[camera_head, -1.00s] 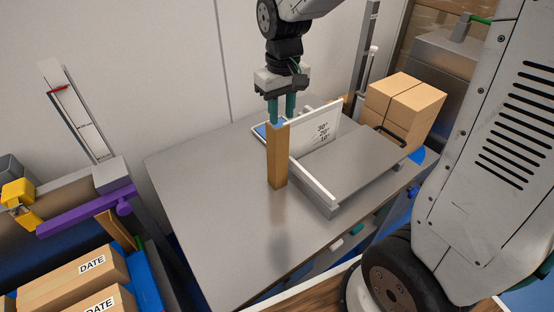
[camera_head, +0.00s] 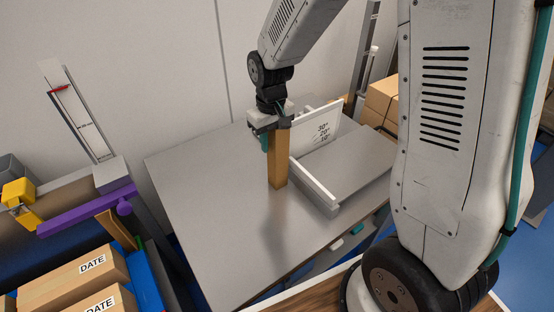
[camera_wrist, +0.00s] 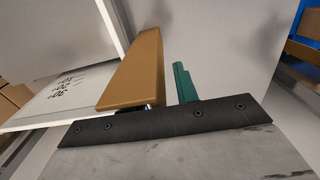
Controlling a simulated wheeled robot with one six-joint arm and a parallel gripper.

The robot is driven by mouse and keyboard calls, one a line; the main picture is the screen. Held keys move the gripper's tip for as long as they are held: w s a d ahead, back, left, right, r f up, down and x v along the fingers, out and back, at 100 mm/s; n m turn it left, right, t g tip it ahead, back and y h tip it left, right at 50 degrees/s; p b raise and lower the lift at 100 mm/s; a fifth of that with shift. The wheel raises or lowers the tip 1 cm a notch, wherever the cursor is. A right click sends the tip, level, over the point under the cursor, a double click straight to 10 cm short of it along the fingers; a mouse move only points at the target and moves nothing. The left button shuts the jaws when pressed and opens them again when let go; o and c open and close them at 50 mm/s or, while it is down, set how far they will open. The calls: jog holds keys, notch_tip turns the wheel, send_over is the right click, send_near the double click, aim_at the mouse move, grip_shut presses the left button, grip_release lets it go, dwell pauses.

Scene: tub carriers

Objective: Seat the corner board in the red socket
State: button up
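The corner board is a tall tan-brown post (camera_head: 278,168) standing upright on the grey table, beside a white rail. My gripper (camera_head: 271,141) is down at the board's top end. One green finger shows left of the board in the head view, with the other hidden. In the wrist view the board (camera_wrist: 137,71) runs up close to the gripper's palm, and one green finger (camera_wrist: 184,82) stands to its right with a gap between them. I see no clear red socket; a small red part (camera_head: 57,91) sits on the upright rail at the far left.
A white angle-marked plate (camera_head: 312,133) and white rail (camera_head: 313,180) stand close right of the board on a grey platform. The table's (camera_head: 210,180) left and front are clear. Cartons (camera_head: 75,279) and a purple bar (camera_head: 88,211) lie at left.

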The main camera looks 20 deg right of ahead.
grip_shut()
jog(key=shift+r, duration=0.15)
